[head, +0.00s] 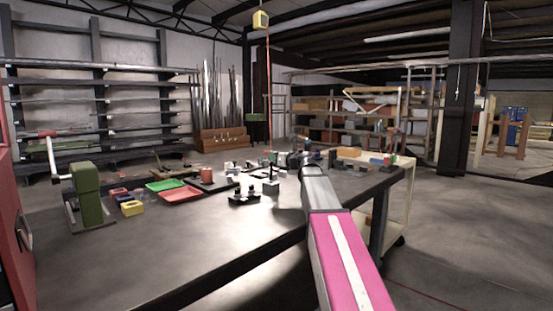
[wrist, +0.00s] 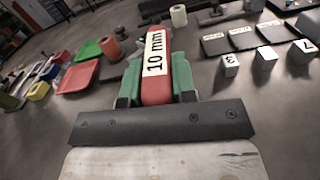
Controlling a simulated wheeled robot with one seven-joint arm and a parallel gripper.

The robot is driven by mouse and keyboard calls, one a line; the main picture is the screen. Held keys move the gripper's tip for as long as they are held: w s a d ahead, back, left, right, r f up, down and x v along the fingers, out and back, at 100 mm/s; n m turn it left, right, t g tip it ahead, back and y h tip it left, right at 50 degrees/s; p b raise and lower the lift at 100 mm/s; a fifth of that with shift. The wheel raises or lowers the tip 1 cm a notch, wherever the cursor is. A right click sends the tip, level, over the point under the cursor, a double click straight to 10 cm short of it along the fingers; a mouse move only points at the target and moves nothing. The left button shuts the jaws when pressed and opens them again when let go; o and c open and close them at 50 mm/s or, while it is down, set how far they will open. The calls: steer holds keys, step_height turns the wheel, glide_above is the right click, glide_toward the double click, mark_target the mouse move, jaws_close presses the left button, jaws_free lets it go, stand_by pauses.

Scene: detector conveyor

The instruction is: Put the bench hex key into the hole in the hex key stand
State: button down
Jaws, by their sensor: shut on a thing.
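My gripper (wrist: 155,80) shows in the wrist view with its green fingers shut on a red handle with a white "10 mm" label, which I take to be the bench hex key (wrist: 155,85). The handle points away from the wrist; its far end and any metal shaft are hidden or out of view. In the head view my arm reaches over the far right part of the bench, and my gripper (head: 299,158) is small and dark there. I cannot pick out the hex key stand or its hole for certain in either view.
The dark bench (head: 190,245) carries a green tray (head: 165,184), a red tray (head: 182,194), a green press (head: 88,195) and a black holder (head: 244,199). White numbered cubes (wrist: 265,58) and dark labelled plates (wrist: 243,38) lie right of my gripper. The bench's near part is clear.

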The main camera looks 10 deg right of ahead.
steer(key=shift+s+a+n, duration=0.3)
steer(key=shift+a+n, duration=0.15)
steer(key=shift+n, duration=0.15)
steer(key=shift+f, duration=2.25)
stand_by(1.2)
steer(key=c, duration=0.8)
jaws_free()
steer(key=shift+c, duration=0.2)
steer(key=v, duration=1.1)
